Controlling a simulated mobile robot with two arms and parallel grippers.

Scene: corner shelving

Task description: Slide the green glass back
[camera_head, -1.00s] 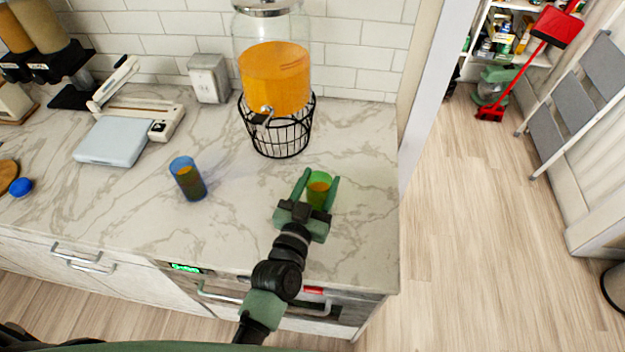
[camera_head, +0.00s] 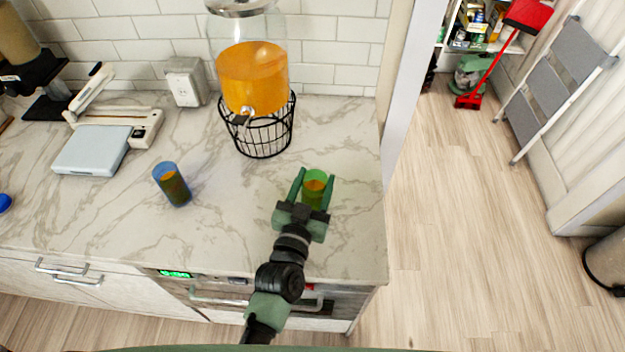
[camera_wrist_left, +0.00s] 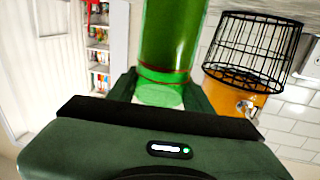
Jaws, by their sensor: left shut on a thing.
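The green glass (camera_head: 315,186) stands on the marble counter near its right end, with something orange inside. My left gripper (camera_head: 313,190) has its two fingers on either side of the glass and is shut on it. In the left wrist view the green glass (camera_wrist_left: 170,45) fills the space between the fingers and appears upside down in the picture. My right gripper is not in view.
A drink dispenser (camera_head: 252,80) on a black wire stand (camera_head: 264,132) is behind the glass, slightly left. A blue glass (camera_head: 172,184) stands to the left. The counter's right edge is close to the green glass. Bare counter (camera_head: 340,135) lies behind it.

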